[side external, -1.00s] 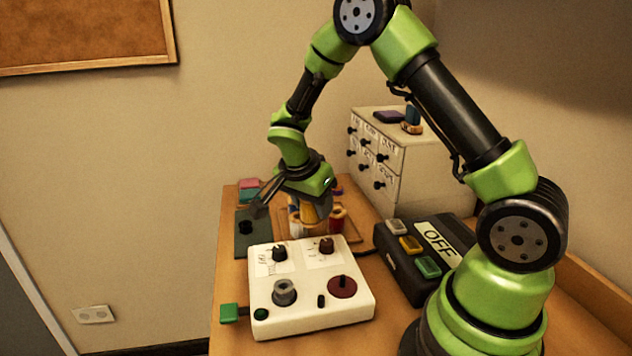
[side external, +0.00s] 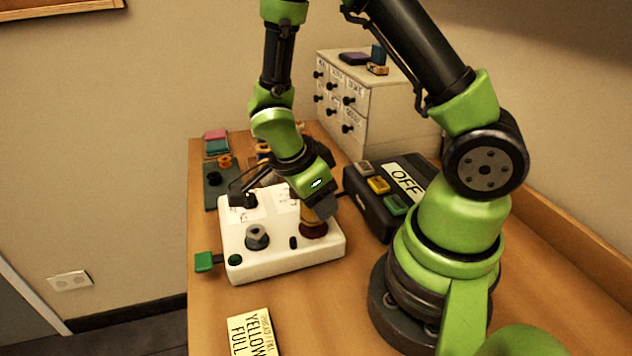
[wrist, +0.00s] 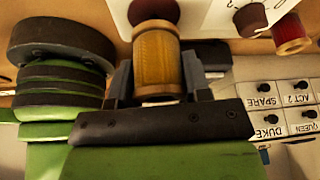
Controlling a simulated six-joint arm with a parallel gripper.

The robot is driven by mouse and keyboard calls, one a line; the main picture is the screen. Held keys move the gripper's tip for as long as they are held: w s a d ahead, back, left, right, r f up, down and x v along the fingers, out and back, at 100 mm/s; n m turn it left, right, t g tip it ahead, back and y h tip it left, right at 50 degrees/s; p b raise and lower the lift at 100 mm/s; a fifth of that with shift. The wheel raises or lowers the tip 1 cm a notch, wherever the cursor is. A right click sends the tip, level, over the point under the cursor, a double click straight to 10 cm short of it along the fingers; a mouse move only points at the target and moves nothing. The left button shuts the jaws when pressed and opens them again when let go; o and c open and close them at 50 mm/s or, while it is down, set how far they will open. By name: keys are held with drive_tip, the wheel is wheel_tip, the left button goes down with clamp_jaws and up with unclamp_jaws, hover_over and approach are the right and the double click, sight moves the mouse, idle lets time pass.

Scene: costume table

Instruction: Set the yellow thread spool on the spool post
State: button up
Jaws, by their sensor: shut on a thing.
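The yellow thread spool (wrist: 158,62) is held between the two fingers of my gripper (wrist: 157,84) in the wrist view. In the side view my gripper (side external: 319,206) points down over the right front of the white box, mostly covering the spool. A dark red disc (side external: 314,232) on the box lies directly below the spool; it also shows at the spool's far end in the wrist view (wrist: 153,12). The post itself is hidden. I cannot tell whether the spool touches the disc.
The white box (side external: 270,266) has knobs and a grey nut-like fitting (side external: 257,237). A black box (side external: 372,208) with coloured buttons and an OFF label stands to the right. A labelled drawer cabinet (side external: 385,110) stands behind. A card reading YELLOW FULL (side external: 252,332) lies in front.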

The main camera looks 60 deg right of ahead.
drive_tip(key=shift+f, duration=0.55)
drive_tip(key=shift+f, duration=0.6)
idle(0.9)
drive_tip(key=o, duration=0.6)
drive_tip(key=shift+o, duration=0.2)
drive_tip(key=v, duration=1.1)
drive_tip(key=shift+d+r, duration=0.1)
